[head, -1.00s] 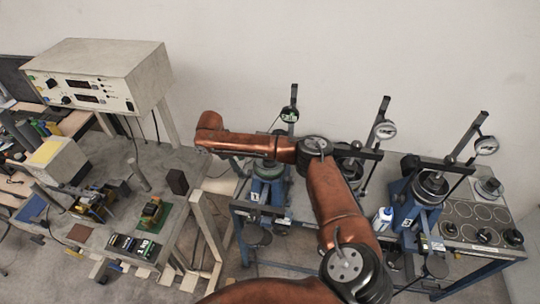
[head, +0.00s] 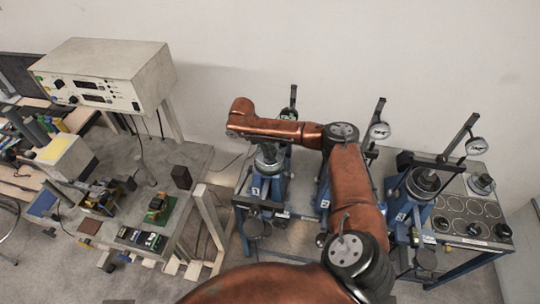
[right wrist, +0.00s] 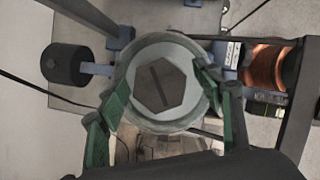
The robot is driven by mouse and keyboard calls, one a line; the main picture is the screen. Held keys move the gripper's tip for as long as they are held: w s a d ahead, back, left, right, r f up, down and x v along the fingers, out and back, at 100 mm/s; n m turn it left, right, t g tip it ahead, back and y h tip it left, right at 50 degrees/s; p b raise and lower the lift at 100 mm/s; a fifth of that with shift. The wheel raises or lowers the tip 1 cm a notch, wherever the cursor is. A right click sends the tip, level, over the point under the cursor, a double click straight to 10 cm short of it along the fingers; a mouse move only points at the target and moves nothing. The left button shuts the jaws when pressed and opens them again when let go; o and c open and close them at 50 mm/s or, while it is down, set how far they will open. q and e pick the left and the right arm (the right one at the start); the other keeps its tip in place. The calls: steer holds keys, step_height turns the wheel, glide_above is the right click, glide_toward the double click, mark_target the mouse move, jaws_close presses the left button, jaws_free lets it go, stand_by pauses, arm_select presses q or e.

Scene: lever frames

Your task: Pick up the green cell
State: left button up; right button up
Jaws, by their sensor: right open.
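In the right wrist view my right gripper (right wrist: 166,108) is open, with one green-padded finger on each side of a round, pale grey-green cell (right wrist: 192,121) that has a dark slotted hexagon in its middle. I cannot tell whether the pads touch its wall. In the head view the greenish cell (head: 268,164) sits on the leftmost blue lever frame (head: 267,187), just below my right forearm. There the forearm hides most of the gripper. My left gripper is not in view.
More blue lever frames with dial gauges (head: 379,130) stand to the right, partly behind my right arm. A table with round marked spots (head: 470,210) is at the far right. At left, a bench (head: 150,185) holds a white instrument box (head: 105,75) and small parts.

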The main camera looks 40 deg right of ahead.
steer(key=shift+f, duration=0.15)
jaws_close()
stand_by(0.7)
